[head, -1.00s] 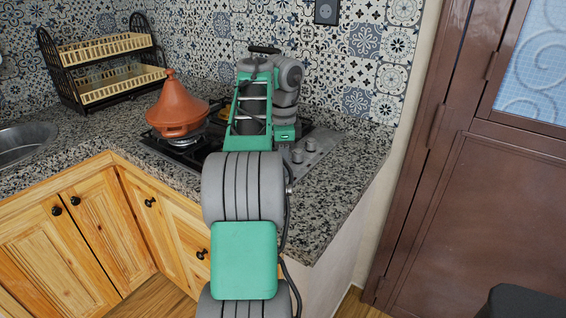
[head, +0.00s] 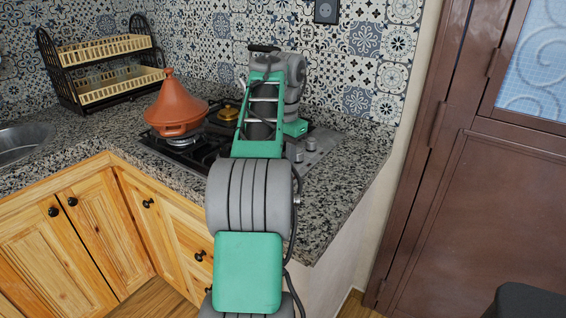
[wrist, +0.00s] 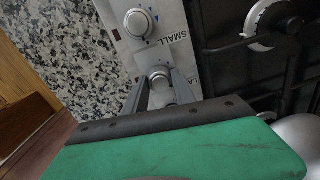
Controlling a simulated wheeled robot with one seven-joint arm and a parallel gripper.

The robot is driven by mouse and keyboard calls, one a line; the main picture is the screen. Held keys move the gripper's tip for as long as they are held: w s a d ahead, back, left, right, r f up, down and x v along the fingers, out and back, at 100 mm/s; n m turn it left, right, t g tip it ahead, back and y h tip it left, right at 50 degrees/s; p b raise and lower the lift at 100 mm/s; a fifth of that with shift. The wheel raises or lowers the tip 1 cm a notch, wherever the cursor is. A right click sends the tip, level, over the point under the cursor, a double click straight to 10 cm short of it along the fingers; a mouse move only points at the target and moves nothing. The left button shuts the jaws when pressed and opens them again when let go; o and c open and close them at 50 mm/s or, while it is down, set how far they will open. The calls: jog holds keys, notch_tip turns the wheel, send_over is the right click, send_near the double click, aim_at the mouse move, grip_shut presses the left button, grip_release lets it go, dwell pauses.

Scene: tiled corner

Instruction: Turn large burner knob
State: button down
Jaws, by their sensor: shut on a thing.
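In the wrist view, the large burner knob (wrist: 160,74) is a round silver knob beside a label partly cut off at "LA". My gripper (wrist: 160,88) has one finger on each side of this knob and is shut on it. Another silver knob (wrist: 138,22) stands farther along the same metal panel (wrist: 172,47), near the word "SMALL". In the head view, knobs also show on the cooktop's right side (head: 311,143), but my arm hides my gripper there.
An orange tagine (head: 177,108) stands on the cooktop's left burner. A brass-coloured round piece (head: 228,112) shows behind my arm. A two-tier dish rack (head: 103,50) stands at the back left. Bare granite counter (head: 345,180) lies right of the cooktop, and the tiled wall is behind it.

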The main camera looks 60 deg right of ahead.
jog(key=shift+n, duration=0.5)
jog(key=c, duration=1)
grip_release()
jog(key=shift+c, duration=0.2)
notch_tip(320, 180, up, 8)
jog(key=p, duration=0.5)
jog(key=shift+s+f, duration=0.1)
jog(key=shift+s, duration=0.05)
jog(key=shift+c, duration=0.2)
